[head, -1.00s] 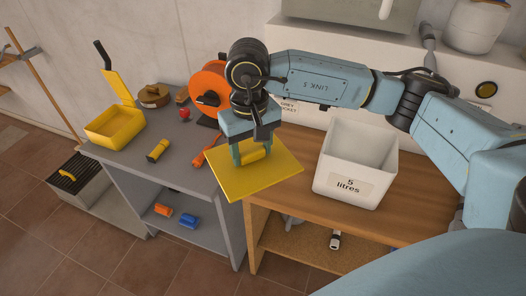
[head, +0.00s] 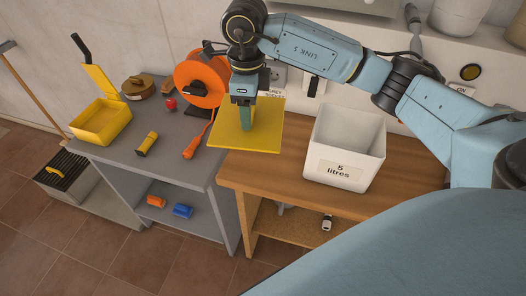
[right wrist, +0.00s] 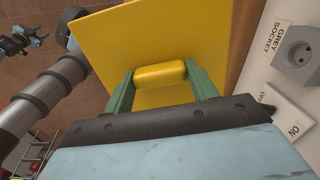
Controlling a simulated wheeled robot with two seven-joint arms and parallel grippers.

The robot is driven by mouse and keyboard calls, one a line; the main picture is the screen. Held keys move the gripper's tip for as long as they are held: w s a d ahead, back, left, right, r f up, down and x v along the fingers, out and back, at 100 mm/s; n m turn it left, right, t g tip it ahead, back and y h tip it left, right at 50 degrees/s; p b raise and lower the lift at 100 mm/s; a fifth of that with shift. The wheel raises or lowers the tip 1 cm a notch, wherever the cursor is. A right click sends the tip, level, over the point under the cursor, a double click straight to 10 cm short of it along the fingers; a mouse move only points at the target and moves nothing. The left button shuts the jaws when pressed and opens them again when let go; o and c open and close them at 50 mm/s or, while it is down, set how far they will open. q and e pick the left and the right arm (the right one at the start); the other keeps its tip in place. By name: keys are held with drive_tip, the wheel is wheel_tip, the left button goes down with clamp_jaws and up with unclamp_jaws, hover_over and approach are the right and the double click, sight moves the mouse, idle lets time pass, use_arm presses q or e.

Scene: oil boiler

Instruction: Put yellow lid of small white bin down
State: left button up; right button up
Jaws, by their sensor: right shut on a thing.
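The yellow lid (head: 270,128) is a flat square plate with a raised yellow handle (right wrist: 160,73), clear in the right wrist view. My right gripper (head: 247,124) is shut on the handle, with one green finger at each end of it. The lid is over the left end of the wooden bench, near the grey table; I cannot tell whether it touches the bench. The small white bin (head: 340,172), marked "5 litres", stands open to the right of the lid. What seems to be my left gripper (right wrist: 22,40) is small at the right wrist view's upper left; its jaws are unclear.
The wooden bench (head: 285,183) has bare wood in front of the bin. An orange cable reel (head: 199,80) stands close left of the lid. A yellow tray (head: 98,133) and a yellow torch (head: 147,143) are on the grey table (head: 190,175). A grey socket (right wrist: 300,52) is on the wall.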

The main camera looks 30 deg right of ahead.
sight(263, 108)
drive_tip(key=m, duration=0.3)
drive_tip(key=d+m, duration=0.1)
drive_tip(key=m, duration=0.1)
drive_tip(key=shift+w+r, duration=0.25)
drive_tip(key=shift+r, duration=0.1)
drive_tip(key=m, duration=0.2)
drive_tip(key=d+m, duration=0.1)
drive_tip(key=m, duration=0.4)
drive_tip(key=shift+w+d+r+p, duration=0.2)
drive_tip(key=shift+w+r+p, duration=0.05)
drive_tip(key=shift+r+p, duration=0.15)
drive_tip(key=m, duration=0.2)
drive_tip(key=d+m, duration=0.1)
drive_tip(key=m, duration=0.4)
drive_tip(key=shift+w+d+r, duration=0.2)
drive_tip(key=shift+r, duration=0.1)
drive_tip(key=m, duration=0.2)
drive_tip(key=d+m, duration=0.1)
drive_tip(key=m, duration=0.2)
drive_tip(key=shift+w+p, duration=0.1)
drive_tip(key=shift+p, duration=0.3)
wheel_tip(263, 108, down, 13)
drive_tip(key=shift+f, duration=0.2)
use_arm(q)
drive_tip(key=shift+s+r, duration=0.25)
drive_tip(key=shift+r, duration=0.3)
drive_tip(key=shift+s+r, duration=0.2)
drive_tip(key=shift+r, duration=0.3)
use_arm(e)
drive_tip(key=shift+f, duration=2.2)
